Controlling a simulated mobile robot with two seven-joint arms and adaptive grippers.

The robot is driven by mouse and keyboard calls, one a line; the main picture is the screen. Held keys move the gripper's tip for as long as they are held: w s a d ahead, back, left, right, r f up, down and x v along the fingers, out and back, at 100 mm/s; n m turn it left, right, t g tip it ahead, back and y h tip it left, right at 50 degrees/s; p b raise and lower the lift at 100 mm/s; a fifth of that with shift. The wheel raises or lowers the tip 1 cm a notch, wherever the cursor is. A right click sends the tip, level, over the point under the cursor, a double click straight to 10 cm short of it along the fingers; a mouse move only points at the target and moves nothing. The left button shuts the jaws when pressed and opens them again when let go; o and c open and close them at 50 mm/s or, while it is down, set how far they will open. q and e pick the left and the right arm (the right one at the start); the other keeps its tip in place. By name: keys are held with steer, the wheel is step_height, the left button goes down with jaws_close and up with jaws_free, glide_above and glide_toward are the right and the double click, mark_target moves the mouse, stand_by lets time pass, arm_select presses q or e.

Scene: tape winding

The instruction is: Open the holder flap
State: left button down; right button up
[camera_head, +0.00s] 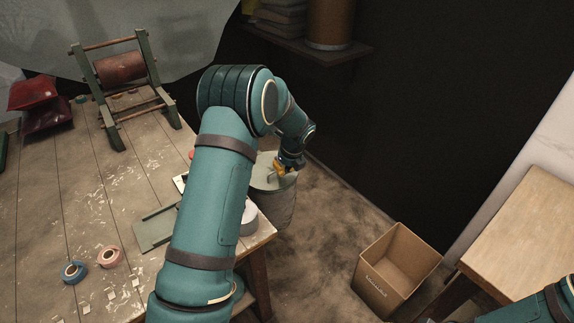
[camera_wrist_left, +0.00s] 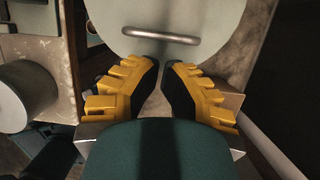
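A grey round lid (camera_head: 268,172) with a bar handle tops a grey bin (camera_head: 272,205) beside the table's right edge. In the left wrist view the lid (camera_wrist_left: 205,18) fills the top, with its handle (camera_wrist_left: 160,35) level across the view. My left gripper (camera_head: 288,166) is over the lid in the head view. In the wrist view its yellow and black fingers (camera_wrist_left: 162,68) point at the handle, with a narrow gap between the tips; the handle appears just ahead of the tips, not between them. My right gripper is out of view. I cannot tell which part is the holder flap.
The wooden table (camera_head: 40,220) holds a green frame with a roller (camera_head: 120,68), a green plate (camera_head: 155,228), blue tape (camera_head: 74,271), pink tape (camera_head: 109,256) and a white roll (camera_head: 249,217). An open cardboard box (camera_head: 395,268) stands right, near another table (camera_head: 525,230).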

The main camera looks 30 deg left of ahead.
mark_target(281, 180)
arm_select(q)
steer(key=shift+b+x, duration=0.4)
steer(key=shift+x, duration=2)
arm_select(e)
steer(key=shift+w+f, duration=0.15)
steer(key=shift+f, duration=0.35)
arm_select(q)
steer(key=shift+r, duration=0.1)
